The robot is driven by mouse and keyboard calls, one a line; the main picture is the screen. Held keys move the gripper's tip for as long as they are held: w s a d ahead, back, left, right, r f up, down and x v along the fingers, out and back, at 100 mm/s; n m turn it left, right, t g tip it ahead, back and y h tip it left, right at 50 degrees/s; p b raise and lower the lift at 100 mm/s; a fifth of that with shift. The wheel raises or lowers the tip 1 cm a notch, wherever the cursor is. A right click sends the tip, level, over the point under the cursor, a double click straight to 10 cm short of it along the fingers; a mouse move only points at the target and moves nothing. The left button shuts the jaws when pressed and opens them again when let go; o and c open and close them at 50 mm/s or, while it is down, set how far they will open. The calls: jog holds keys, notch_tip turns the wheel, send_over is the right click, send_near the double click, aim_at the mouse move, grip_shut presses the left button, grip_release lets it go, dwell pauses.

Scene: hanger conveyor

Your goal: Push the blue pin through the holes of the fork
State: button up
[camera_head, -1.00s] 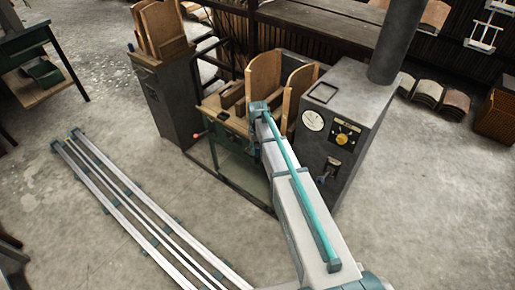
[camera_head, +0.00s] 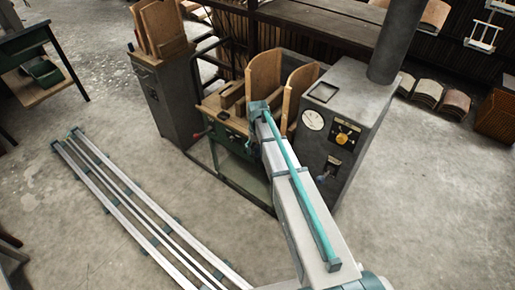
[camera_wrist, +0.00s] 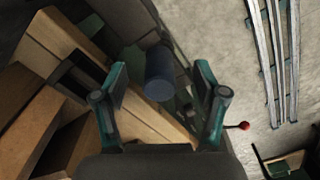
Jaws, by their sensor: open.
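The blue pin (camera_wrist: 160,76), a dark blue cylinder, stands out towards the camera in the wrist view. Its round end lies between the fingers of my gripper (camera_wrist: 162,84), which is open with a gap on both sides of the pin. The fork cannot be made out clearly; dark grey metal shows behind the pin, and no holes are visible. In the head view my arm hides the pin, and its end is over the workbench (camera_head: 212,103).
Wooden boards (camera_head: 263,75) stand upright on the bench, close to my arm. A grey cabinet with dials (camera_head: 345,105) stands right of it, and a grey pedestal (camera_head: 168,95) left. A red lever knob (camera_wrist: 244,126) sticks out right of my fingers. Rails (camera_head: 130,205) lie on the floor.

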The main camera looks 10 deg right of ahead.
jog(key=shift+r, duration=0.1)
notch_tip(320, 180, up, 12)
dwell(0.5)
jog(key=s+f+m, duration=0.1)
jog(key=s+f, duration=1.2)
jog(key=f, duration=0.1)
jog(key=s+f+g, duration=0.2)
jog(key=s+f, duration=0.4)
jog(key=s, duration=0.7)
jog(key=s+f+g, duration=0.2)
jog(key=s+f, duration=0.4)
jog(key=s, duration=0.7)
jog(key=s+f+g, duration=0.2)
jog(key=s+f, duration=0.4)
jog(key=s, duration=0.7)
jog(key=shift+g, duration=0.4)
jog(key=shift+f, duration=0.1)
